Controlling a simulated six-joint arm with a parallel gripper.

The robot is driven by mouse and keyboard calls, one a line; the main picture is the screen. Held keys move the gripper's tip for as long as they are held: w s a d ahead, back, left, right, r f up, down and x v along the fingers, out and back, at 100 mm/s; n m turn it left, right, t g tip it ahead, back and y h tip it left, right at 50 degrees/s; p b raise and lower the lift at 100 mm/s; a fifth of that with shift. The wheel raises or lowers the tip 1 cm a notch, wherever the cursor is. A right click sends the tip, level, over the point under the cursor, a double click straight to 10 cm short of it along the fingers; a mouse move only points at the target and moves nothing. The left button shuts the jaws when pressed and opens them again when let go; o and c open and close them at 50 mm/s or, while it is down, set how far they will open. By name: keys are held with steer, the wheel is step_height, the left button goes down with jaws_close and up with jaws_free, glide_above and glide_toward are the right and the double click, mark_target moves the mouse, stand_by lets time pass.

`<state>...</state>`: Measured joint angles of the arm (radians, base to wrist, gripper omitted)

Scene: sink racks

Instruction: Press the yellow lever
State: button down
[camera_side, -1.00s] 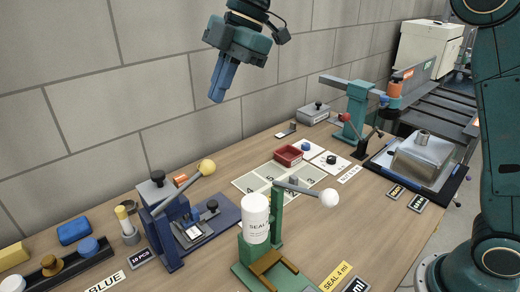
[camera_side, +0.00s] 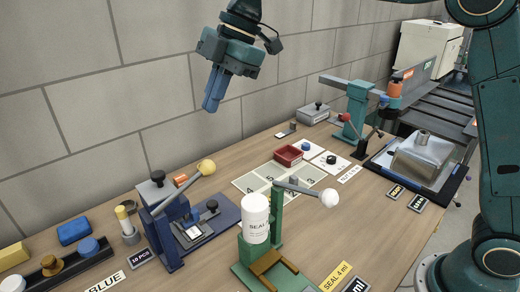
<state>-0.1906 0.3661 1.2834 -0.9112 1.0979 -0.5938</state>
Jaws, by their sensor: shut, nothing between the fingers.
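The yellow lever is a grey arm with a round yellow knob (camera_side: 206,167) at its end. It rises to the right from a dark blue press (camera_side: 172,226) on the left half of the table. My gripper (camera_side: 210,108) hangs above the table, pointing down, with its blue fingers shut and empty. In the picture it is above the yellow knob, with a clear gap between them.
A green press (camera_side: 277,222) with a white knob (camera_side: 329,198) and a white SEAL container (camera_side: 256,218) stands to the right. A red tray (camera_side: 287,155) and a teal stand (camera_side: 355,112) are farther back. The wall (camera_side: 120,110) runs behind the table.

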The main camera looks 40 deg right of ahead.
glide_above(208, 162)
steer(key=s+a, duration=0.1)
steer(key=a, duration=0.1)
step_height(208, 162, down, 7)
steer(key=shift+w+d+f, duration=0.1)
steer(key=shift+d+f, duration=0.2)
steer(key=shift+f, duration=0.3)
steer(key=shift+w+d+f, duration=0.1)
steer(key=shift+d+f, duration=0.15)
steer(key=shift+f, duration=0.3)
steer(key=shift+w+d+f, duration=0.1)
steer(key=shift+d+f, duration=0.1)
steer(key=shift+f, duration=0.3)
steer(key=shift+w+d+f, duration=0.1)
steer(key=shift+d+f, duration=0.05)
steer(key=shift+f, duration=0.3)
steer(key=shift+d+f, duration=0.15)
steer(key=shift+d+f+y, duration=0.45)
steer(key=shift+f+y, duration=0.15)
step_height(208, 162, down, 8)
steer(key=d+y, duration=0.2)
steer(key=y, duration=0.2)
steer(key=shift+y, duration=0.3)
steer(key=shift+s+f, duration=0.1)
steer(key=shift+f, duration=0.1)
steer(key=shift+r, duration=0.15)
